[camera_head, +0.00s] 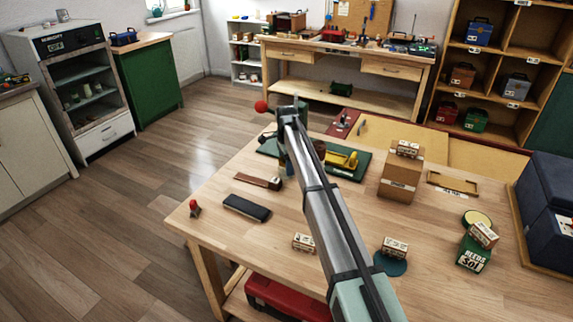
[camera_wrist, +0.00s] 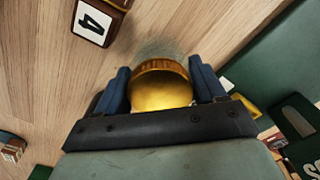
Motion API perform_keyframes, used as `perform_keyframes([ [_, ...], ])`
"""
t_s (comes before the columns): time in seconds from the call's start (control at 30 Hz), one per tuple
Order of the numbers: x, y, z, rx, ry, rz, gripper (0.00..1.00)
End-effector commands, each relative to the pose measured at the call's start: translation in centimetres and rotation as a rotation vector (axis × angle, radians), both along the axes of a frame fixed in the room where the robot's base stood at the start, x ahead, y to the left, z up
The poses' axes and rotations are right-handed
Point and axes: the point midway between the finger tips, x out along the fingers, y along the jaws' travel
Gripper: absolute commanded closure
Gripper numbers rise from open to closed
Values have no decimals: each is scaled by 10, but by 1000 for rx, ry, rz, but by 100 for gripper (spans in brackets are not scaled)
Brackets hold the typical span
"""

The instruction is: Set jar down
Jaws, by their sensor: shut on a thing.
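The jar (camera_wrist: 160,88) shows in the wrist view as a round, gold-coloured lid, seen from close above. My gripper (camera_wrist: 162,82) has its two blue fingers on either side of the lid, shut on it. The jar's body is mostly hidden under the lid, with a greyish blur at its upper edge. I cannot tell whether its base touches the wooden tabletop (camera_wrist: 50,90). In the head view my arm reaches over the workbench (camera_head: 330,225) and hides most of the gripper and jar, near the left end of the green mat (camera_head: 352,170).
A dark oblong block (camera_head: 246,208) and a red-topped item (camera_head: 194,208) lie near the bench's left edge. A yellow tool (camera_head: 342,160) is on the mat. Cardboard boxes (camera_head: 401,178) stand to the right.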

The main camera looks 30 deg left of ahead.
Motion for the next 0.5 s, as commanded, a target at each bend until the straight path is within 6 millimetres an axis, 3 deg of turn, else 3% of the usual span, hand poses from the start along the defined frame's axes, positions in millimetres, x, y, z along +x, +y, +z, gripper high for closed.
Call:
perform_keyframes([
  [0.37,0,0,-3,0,0,0,65],
  [0.4,0,0,-3,1,-1,0,28],
  [0.5,0,0,-3,0,0,0,18],
])
